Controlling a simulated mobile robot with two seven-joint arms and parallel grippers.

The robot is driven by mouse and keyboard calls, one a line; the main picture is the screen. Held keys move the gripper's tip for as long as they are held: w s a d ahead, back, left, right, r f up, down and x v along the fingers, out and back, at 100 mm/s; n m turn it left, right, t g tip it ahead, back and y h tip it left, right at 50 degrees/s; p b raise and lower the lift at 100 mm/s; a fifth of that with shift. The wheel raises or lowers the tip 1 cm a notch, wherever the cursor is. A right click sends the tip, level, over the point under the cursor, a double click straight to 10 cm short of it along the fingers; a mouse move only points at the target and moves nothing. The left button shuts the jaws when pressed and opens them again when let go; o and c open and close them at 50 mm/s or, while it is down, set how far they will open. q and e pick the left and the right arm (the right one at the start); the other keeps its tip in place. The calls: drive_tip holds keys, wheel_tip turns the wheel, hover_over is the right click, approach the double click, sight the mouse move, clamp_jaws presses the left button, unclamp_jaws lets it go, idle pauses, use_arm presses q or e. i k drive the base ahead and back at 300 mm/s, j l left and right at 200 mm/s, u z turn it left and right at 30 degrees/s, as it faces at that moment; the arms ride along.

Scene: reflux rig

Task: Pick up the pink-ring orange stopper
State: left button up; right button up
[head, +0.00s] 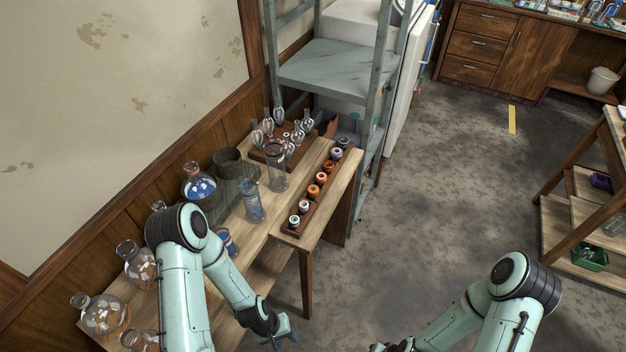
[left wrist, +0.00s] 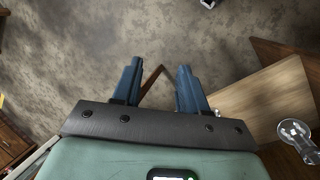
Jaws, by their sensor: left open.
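A dark wooden rack (head: 286,229) at the right end of the wooden table holds several small stoppers in a row. Orange stoppers stand mid-row, one at the middle (head: 313,191) and others (head: 321,178) just behind it. The rings are too small to tell for sure which one is pink. My left gripper (head: 283,335) is open and empty, low in front of the table and well short of the rack. Its two blue fingers are apart over the floor in the left wrist view (left wrist: 158,85). My right gripper (head: 390,347) is partly cut off at the bottom edge.
A glass cylinder (head: 277,166) and a blue-tinted bottle (head: 254,203) stand left of the rack. Round flasks (head: 105,316) line the table's left side. A rack of glassware (head: 270,153) is at the back. A grey metal shelf (head: 335,67) rises behind.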

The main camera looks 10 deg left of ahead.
sight(321, 177)
drive_tip(key=i+l+u, duration=0.1)
drive_tip(key=u, duration=0.25)
drive_tip(key=i+l+u, duration=0.1)
drive_tip(key=u, duration=0.25)
drive_tip(key=l+u, duration=0.3)
drive_tip(key=i+l+u, duration=0.1)
drive_tip(key=l, duration=0.25)
drive_tip(key=i+l+u, duration=0.15)
drive_tip(key=l, duration=0.2)
drive_tip(key=l+u, duration=0.1)
drive_tip(key=l, duration=0.25)
drive_tip(key=i+l, duration=0.1)
drive_tip(key=l, duration=0.45)
drive_tip(key=i+l, duration=0.15)
drive_tip(key=l, duration=0.4)
drive_tip(key=u, duration=0.05)
